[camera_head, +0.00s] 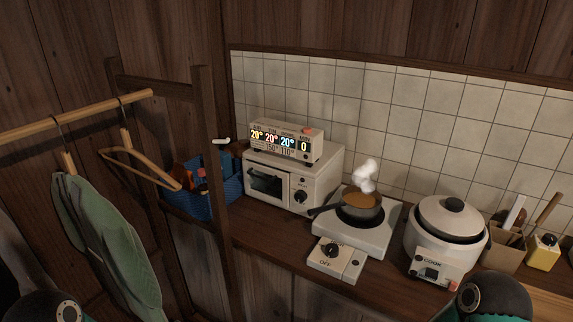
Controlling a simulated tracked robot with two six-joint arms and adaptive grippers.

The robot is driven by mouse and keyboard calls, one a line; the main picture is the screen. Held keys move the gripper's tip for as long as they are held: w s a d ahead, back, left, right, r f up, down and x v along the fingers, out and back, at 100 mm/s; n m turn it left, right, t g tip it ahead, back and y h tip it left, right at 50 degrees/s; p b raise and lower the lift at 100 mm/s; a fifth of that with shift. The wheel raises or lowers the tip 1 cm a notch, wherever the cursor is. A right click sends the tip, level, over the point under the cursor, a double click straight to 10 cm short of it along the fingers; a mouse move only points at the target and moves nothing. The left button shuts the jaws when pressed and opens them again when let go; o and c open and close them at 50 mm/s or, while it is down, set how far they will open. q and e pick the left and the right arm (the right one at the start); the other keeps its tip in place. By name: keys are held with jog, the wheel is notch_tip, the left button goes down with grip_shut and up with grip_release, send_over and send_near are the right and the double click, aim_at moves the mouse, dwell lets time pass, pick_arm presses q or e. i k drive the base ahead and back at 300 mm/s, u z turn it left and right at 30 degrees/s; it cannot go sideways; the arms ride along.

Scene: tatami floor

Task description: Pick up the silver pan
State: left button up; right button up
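A small dark grey pan (353,216) sits upright on the burner of a pale portable stove (380,237) on the wooden counter. It looks dark rather than silver. Its dark handle (323,210) points left towards the oven. Brown contents (363,200) fill it and white steam (366,175) rises above it. The stove's front knob (332,250) has OFF written beside it. Parts of my arms show at the bottom left and bottom right corners, apart from the pan. Neither gripper's fingers can be seen.
A toaster oven (270,188) with a digital display (285,143) on top stands left of the pan. A rice cooker (425,236) stands right. A utensil holder (505,256) and yellow box (542,255) are farther right. A wooden rack with hanging clothes (110,240) fills the left.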

aim_at(361, 202)
jog(key=z, duration=1.1)
jog(key=i, duration=0.45)
jog(key=u, duration=1.5)
